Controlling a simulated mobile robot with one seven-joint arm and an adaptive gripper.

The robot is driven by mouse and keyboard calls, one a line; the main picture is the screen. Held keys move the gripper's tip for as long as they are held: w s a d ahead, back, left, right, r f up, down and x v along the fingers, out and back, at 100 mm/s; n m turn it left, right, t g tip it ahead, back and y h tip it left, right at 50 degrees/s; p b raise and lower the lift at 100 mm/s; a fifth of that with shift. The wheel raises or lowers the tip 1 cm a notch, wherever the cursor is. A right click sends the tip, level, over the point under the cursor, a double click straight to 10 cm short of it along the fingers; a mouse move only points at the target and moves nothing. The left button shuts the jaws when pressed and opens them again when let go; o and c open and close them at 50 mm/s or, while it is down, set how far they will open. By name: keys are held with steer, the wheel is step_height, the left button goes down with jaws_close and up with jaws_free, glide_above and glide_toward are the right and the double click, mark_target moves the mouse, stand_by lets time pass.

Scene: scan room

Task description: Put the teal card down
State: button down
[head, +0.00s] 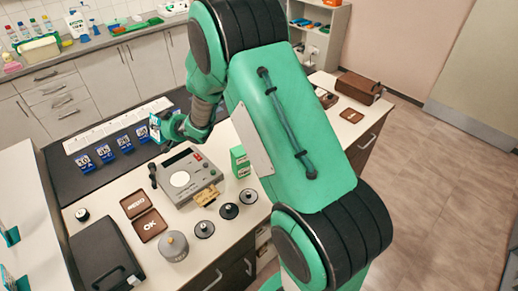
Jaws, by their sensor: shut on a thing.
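My gripper (163,127) is at the end of the green arm, above the right end of the dark mat (65,185). It is shut on a small card with a pale face and teal edge, the teal card (154,129). The card is tilted up and partly hidden by the fingers. It seems to be above the counter; the exact gap cannot be told. Several blue-and-white cards stand in a row on the mat, among them one at the left end (86,163) and one nearer the gripper (124,143).
A grey device (188,181) stands right in front of the gripper, with a green box (240,161) beside it. A white strip (117,125) lies behind the cards.

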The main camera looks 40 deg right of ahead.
steer(key=s+d+f+m+h, duration=0.1)
steer(key=d+m+h, duration=0.55)
steer(key=d, duration=4.25)
step_height(320, 180, down, 8)
steer(key=shift+s+n+b, duration=0.25)
steer(key=shift+n+b, duration=0.1)
steer(key=shift+b, duration=0.05)
steer(key=shift+a+h, duration=0.15)
steer(key=shift+h, duration=0.1)
step_height(320, 180, down, 6)
steer(key=b, duration=0.1)
steer(key=shift+f+b, duration=0.65)
steer(key=shift+f, duration=1.25)
steer(key=shift+f, duration=0.1)
